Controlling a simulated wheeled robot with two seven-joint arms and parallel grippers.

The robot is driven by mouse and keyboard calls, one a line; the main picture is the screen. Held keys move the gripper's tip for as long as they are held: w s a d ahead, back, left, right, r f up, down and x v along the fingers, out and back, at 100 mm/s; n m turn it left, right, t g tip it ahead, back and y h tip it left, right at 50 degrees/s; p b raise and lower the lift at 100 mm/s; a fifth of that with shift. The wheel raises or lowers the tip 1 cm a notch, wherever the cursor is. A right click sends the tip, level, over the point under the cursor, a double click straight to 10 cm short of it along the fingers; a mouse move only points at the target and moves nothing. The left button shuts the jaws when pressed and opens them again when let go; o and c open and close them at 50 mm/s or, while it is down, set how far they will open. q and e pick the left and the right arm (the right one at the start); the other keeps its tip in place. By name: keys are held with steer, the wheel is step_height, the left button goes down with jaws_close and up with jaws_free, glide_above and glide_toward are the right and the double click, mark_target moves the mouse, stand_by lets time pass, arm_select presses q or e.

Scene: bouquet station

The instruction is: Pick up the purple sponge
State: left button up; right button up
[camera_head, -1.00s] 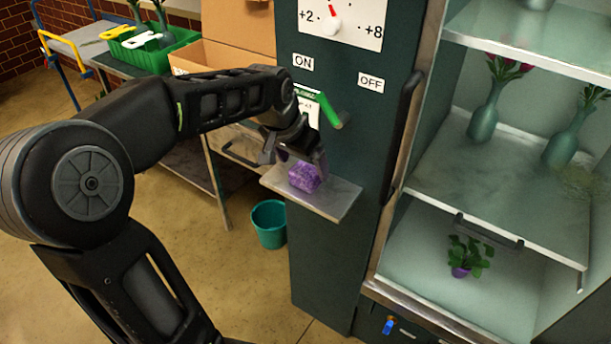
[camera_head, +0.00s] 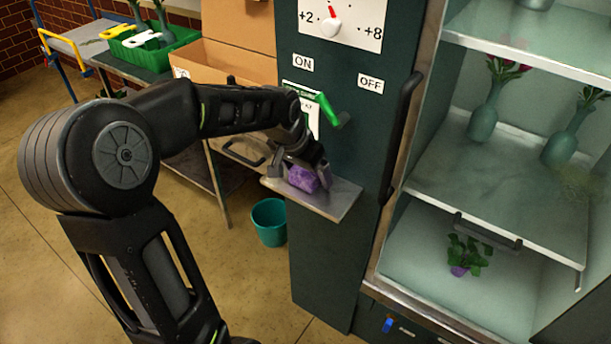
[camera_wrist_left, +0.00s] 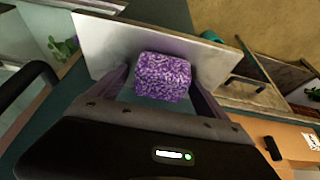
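The purple sponge (camera_head: 303,178) is a small textured block on the metal shelf (camera_head: 342,198) that juts from the dark green cabinet panel. My left gripper (camera_head: 304,170) is over the shelf, pointing down at the sponge. In the left wrist view the sponge (camera_wrist_left: 163,76) lies between the two spread fingers (camera_wrist_left: 163,88), one on each side. The fingers look open, with a narrow gap beside the sponge near its lower left; whether a fingertip touches it I cannot tell. My right gripper is not in view.
A green lever (camera_head: 334,112) sticks out just above the shelf. A black door handle (camera_head: 401,135) stands to the right, beside a glass-shelved cabinet with vases (camera_head: 483,120) and a small plant (camera_head: 467,256). A teal bucket (camera_head: 270,222) stands on the floor below left.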

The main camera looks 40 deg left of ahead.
arm_select(q)
steer(key=c, duration=1.4)
steer(key=shift+r, duration=0.15)
steer(key=shift+s+r, duration=0.15)
steer(key=shift+r, duration=0.45)
steer(key=r, duration=0.3)
steer(key=r+b, duration=0.1)
steer(key=r, duration=0.1)
steer(key=shift+s+r, duration=0.3)
steer(key=s+b, duration=0.3)
steer(key=s, duration=1.6)
steer(key=shift+d+b, duration=0.2)
steer(key=shift+b, duration=0.15)
